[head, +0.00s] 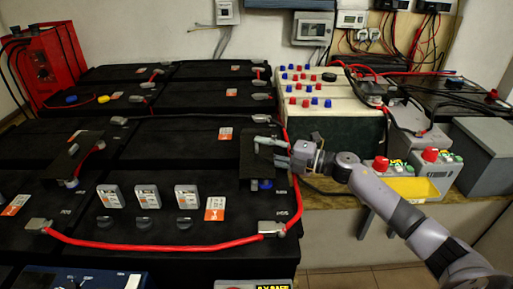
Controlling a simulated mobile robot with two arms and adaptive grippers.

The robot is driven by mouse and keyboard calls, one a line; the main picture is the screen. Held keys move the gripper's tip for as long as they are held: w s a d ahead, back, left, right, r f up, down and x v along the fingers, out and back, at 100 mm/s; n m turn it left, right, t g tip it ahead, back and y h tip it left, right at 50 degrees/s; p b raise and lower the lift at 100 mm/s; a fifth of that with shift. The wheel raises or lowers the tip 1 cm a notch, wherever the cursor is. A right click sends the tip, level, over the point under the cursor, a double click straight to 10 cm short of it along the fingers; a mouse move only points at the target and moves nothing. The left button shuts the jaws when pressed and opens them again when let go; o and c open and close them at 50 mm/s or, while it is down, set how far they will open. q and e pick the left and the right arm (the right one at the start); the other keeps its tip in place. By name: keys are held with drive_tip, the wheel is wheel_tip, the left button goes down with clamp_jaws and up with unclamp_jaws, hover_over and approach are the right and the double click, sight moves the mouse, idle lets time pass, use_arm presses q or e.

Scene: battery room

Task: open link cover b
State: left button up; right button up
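Two dark link covers lie on the black battery tops: one at the left (70,162), with a red cable end beside it, and one near the middle (250,172), with a blue cap below its front edge. No letter is readable on either, so I cannot tell which is b. My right gripper (266,151) comes in from the right, its grey fingers over the right part of the middle cover. I cannot tell whether they touch it or are closed on its edge. The middle cover looks lowered over its link. My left gripper is out of view.
A red cable (160,246) runs along the front of the near battery, past three small white-labelled boxes (147,197). A red unit (52,58) stands at the back left. Yellow-fronted devices (415,188) and a grey box (485,155) crowd the right bench.

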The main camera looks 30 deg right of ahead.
drive_tip(key=shift+x, duration=1.2)
drive_tip(key=shift+c, duration=0.4)
clamp_jaws()
drive_tip(key=shift+r, duration=0.1)
